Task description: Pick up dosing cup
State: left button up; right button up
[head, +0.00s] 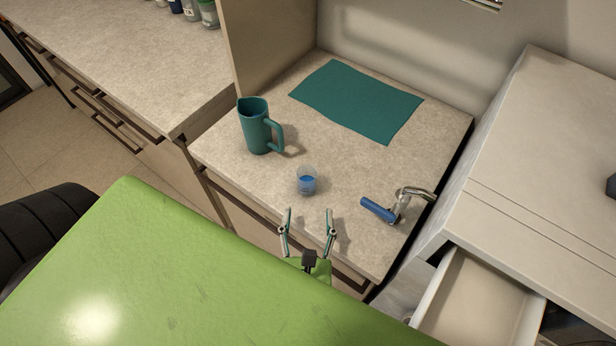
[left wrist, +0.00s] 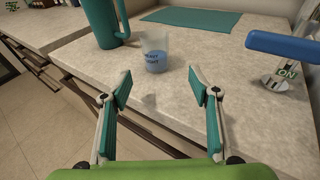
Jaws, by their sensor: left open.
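The dosing cup (head: 306,181) is a small clear cup with blue in its lower part, upright on the beige counter (head: 225,150). It also shows in the left wrist view (left wrist: 156,54), with dark print on its side. My left gripper (head: 308,222) is open and empty at the counter's front edge, on the near side of the cup. In the left wrist view its two fingers (left wrist: 160,88) are spread apart, and the cup stands beyond the fingertips, roughly between them in the picture, not touched. My right gripper is not in view.
A teal mug (head: 257,128) stands behind and left of the cup. A blue-handled metal tap or valve (head: 379,209) is to the right. A teal mat (head: 358,100) lies at the back. An open drawer (head: 478,305) is at the lower right. A panel rises at the back left.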

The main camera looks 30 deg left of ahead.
aim_at(307, 191)
pick_arm(q)
jog(key=b+x, duration=0.1)
jog(key=x, duration=0.5)
jog(key=shift+s, duration=0.1)
jog(key=shift+w+a+f+b, duration=0.1)
jog(key=shift+w+a+b, duration=0.2)
jog(key=shift+w, duration=0.2)
jog(key=b+x, duration=0.1)
jog(key=x, duration=0.3)
jog(key=shift+a+f+b, duration=0.1)
jog(key=shift+a+b, duration=0.2)
jog(key=shift+b, duration=0.1)
jog(key=shift+w+a, duration=0.1)
jog(key=shift+w, duration=0.1)
jog(key=shift+s, duration=0.1)
jog(key=shift+c, duration=1.4)
jog(key=c, duration=0.9)
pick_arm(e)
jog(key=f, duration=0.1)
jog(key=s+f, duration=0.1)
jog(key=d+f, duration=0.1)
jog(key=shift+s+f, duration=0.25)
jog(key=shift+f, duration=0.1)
